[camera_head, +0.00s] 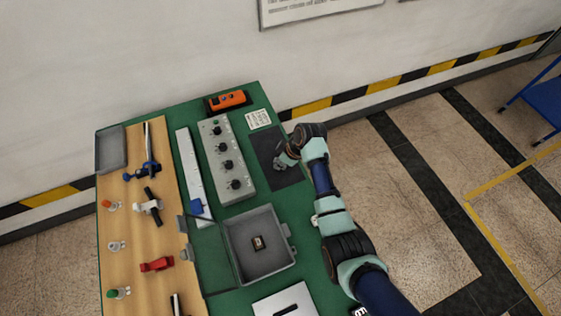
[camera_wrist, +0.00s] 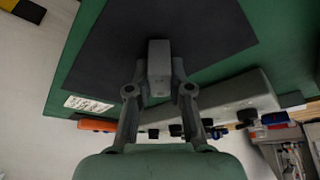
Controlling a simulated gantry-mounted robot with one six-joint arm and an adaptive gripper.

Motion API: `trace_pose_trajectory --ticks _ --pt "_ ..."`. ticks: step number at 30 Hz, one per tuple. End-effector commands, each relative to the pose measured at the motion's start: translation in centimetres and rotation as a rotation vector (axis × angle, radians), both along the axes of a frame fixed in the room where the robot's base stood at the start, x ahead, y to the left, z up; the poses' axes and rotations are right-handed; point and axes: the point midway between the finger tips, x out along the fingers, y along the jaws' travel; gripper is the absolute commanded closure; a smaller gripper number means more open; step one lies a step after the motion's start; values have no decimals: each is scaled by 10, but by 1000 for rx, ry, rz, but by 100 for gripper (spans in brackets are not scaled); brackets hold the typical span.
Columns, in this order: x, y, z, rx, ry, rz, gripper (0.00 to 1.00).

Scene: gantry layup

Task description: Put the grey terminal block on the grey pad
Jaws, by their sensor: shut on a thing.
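The grey terminal block (camera_wrist: 158,57) is a pale grey box between the fingertips of my gripper (camera_wrist: 159,75) in the wrist view. My gripper is shut on it. The dark grey pad (camera_wrist: 110,35) fills the area behind the block in that view. In the head view my gripper (camera_head: 280,163) is over the pad (camera_head: 264,145), on the right side of the green table. The block is too small and covered to make out there. I cannot tell whether the block touches the pad.
A grey control box with black knobs (camera_head: 221,150) stands just left of the pad. An orange device (camera_head: 228,100) and a white printed label (camera_head: 259,119) lie behind. An open grey box (camera_head: 285,246) with a small part inside stands in front. Tools lie on the wooden board (camera_head: 135,215).

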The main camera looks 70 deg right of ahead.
Motion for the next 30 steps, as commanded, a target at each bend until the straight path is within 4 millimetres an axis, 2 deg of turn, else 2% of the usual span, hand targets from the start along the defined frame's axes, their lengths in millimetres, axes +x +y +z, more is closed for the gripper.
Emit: trace_pose_trajectory --ticks 3,4,8,16,20,30 --pt "0 0 -5 0 0 0 100" --pt "0 0 -4 0 0 0 77" --pt "0 0 -3 0 0 0 55" --pt "0 0 -3 0 0 0 55" --pt "-2 0 8 -1 -1 -1 55" --pt "-33 0 85 -2 -2 -1 55"
